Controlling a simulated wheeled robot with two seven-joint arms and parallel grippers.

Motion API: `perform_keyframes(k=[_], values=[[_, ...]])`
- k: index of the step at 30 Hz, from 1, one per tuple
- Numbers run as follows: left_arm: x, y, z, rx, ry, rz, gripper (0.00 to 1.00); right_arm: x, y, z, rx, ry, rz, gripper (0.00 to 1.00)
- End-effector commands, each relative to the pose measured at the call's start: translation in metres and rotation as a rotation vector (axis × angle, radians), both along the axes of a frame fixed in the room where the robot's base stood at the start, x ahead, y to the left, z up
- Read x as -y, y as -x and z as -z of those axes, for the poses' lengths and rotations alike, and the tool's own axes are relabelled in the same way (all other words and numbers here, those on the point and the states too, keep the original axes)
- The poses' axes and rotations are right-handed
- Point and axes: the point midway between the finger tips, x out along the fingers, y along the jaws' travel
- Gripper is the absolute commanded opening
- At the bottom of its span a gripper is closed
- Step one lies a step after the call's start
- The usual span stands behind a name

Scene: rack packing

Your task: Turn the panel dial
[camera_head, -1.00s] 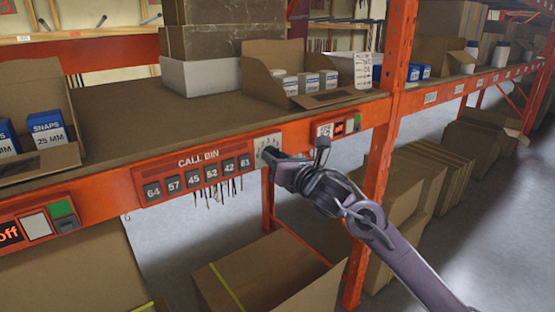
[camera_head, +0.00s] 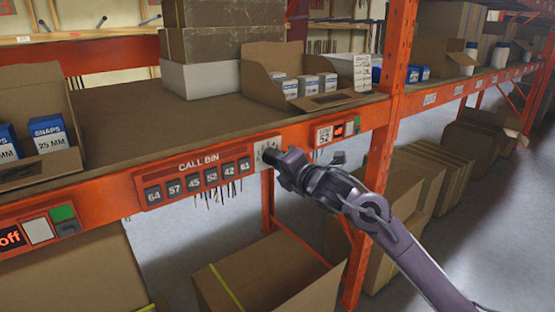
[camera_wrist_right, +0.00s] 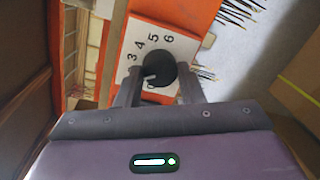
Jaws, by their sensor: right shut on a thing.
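My right gripper (camera_head: 276,160) is at the white dial plate (camera_head: 262,146) at the right end of the CALL BIN panel (camera_head: 196,178) on the orange shelf beam. In the right wrist view, my right gripper (camera_wrist_right: 160,82) has its fingers on both sides of the round black dial (camera_wrist_right: 159,71) and is shut on it. The dial has a pale pointer mark on its lower left. The white plate (camera_wrist_right: 183,41) shows the numbers 3, 4, 5 and 6; other numbers are hidden by the gripper. My left gripper is not in view.
The panel carries a row of number tiles. An open carton (camera_head: 289,92) with small boxes stands on the shelf above. Cartons (camera_head: 268,275) lie below the beam.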

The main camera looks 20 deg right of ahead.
Motion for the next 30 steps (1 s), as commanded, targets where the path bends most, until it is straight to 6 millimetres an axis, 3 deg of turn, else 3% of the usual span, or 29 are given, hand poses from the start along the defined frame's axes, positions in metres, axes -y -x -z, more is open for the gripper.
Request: perform_keyframes(k=[15,30], values=[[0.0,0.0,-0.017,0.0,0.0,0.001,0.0,0.001,0.0,0.001,-0.15,-0.403,0.001,0.12],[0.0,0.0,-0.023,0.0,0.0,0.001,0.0,0.001,0.0,0.002,-0.203,-0.545,0.001,0.12]])
